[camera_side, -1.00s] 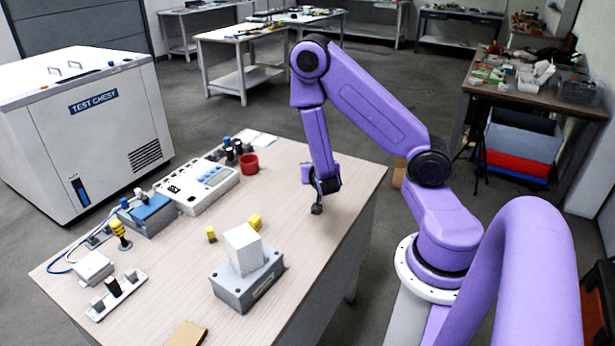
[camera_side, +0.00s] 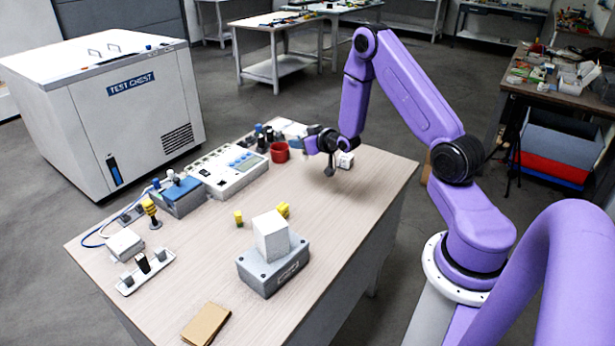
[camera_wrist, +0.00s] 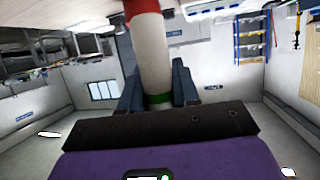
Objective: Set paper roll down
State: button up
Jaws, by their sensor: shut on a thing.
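In the wrist view a pale cylinder, which I take for the paper roll (camera_wrist: 151,55), lies between the two blue-grey fingers. It has a green band near my gripper (camera_wrist: 158,88) and red at its far end. My gripper is shut on it. In the side view my gripper (camera_side: 329,163) is over the far right part of the wooden table (camera_side: 335,215). A small whitish piece shows beside the fingers there. I cannot tell whether the roll touches the table.
A red cup (camera_side: 280,152) and dark knobs stand left of my gripper. A white control unit (camera_side: 230,172) is further left. A grey box (camera_side: 272,272) with a white block (camera_side: 270,236) stands nearer the front. The right table edge is close to the arm.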

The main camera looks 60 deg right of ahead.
jog(key=shift+w+d+f+n+y, duration=0.15)
jog(key=shift+d+f+n+y, duration=0.25)
jog(key=shift+f, duration=0.9)
jog(key=shift+w+d+f+n+y, duration=0.1)
jog(key=shift+d+f+n+y, duration=0.3)
jog(key=shift+f, duration=0.95)
jog(key=shift+w+d+f+n+y, duration=0.15)
jog(key=shift+d+f+n+y, duration=0.3)
jog(key=shift+f, duration=0.85)
jog(key=shift+a+f, duration=0.1)
jog(key=shift+f, duration=0.05)
jog(key=o, duration=1)
jog(key=shift+o, duration=0.2)
